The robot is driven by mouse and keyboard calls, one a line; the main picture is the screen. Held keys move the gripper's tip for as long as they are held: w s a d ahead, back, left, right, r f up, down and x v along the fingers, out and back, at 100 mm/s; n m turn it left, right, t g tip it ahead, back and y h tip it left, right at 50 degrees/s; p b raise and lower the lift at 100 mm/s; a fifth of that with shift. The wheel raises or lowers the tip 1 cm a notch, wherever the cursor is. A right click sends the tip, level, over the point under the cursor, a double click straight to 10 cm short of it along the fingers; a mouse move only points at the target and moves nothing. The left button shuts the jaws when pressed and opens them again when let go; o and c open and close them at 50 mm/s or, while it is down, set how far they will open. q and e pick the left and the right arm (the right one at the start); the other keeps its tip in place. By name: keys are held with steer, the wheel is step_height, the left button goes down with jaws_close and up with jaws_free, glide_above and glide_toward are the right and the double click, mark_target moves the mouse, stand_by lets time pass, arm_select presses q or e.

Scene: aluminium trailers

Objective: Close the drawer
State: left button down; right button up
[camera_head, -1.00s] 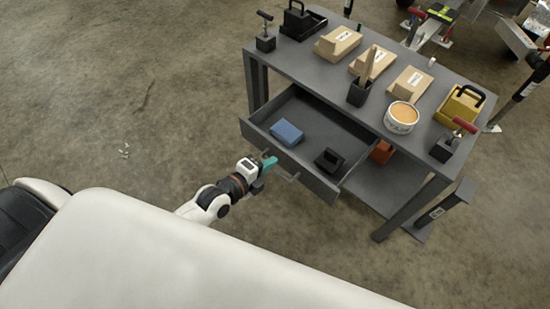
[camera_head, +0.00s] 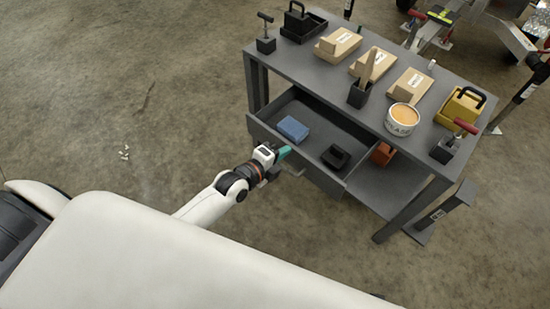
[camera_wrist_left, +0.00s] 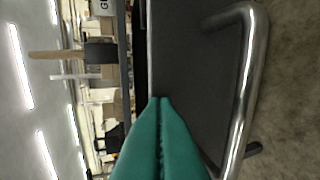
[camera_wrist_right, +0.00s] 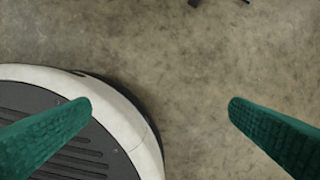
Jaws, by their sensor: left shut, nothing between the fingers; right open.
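The dark grey drawer (camera_head: 262,131) under the workbench is partly open in the head view. A blue box (camera_head: 292,128) and a black block (camera_head: 335,157) lie in it. My left gripper (camera_head: 284,152) is shut and empty, with its green fingertips at the drawer's front panel, beside the handle. In the left wrist view the shut fingertips (camera_wrist_left: 160,102) point at the dark front panel (camera_wrist_left: 190,75), and the metal bar handle (camera_wrist_left: 247,90) is to their right. Whether they touch the panel is hard to tell. My right gripper (camera_wrist_right: 160,108) is open and empty above the floor.
The workbench top (camera_head: 310,66) holds cardboard boxes (camera_head: 338,42), a tin (camera_head: 401,119), a yellow toolbox (camera_head: 460,105) and a black pen-holder-like box (camera_head: 359,94). An orange object (camera_head: 382,153) is on the lower shelf.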

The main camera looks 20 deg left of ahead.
arm_select(q)
steer(key=w+d, duration=0.1)
steer(key=w, duration=0.2)
steer(key=w+d+b, duration=0.1)
steer(key=w, duration=0.2)
steer(key=w+d+b, duration=0.1)
steer(key=w, duration=0.3)
steer(key=shift+w+d+f, duration=0.1)
steer(key=shift+d, duration=0.25)
steer(key=w, duration=0.1)
steer(key=w+d+b, duration=0.1)
steer(key=w, duration=0.1)
steer(key=w+b, duration=0.1)
steer(key=shift+w+d, duration=0.2)
steer(key=shift+d, duration=0.1)
steer(key=w+b, duration=0.1)
steer(key=w, duration=0.1)
steer(key=w+d, duration=0.1)
steer(key=shift+w+d+b, duration=0.2)
steer(key=shift+w+b, duration=0.15)
steer(key=shift+w, duration=0.05)
steer(key=shift+r, duration=0.4)
arm_select(e)
step_height(320, 180, up, 20)
steer(key=w+t, duration=0.1)
steer(key=shift+w, duration=0.3)
arm_select(q)
steer(key=shift+w+r, duration=0.1)
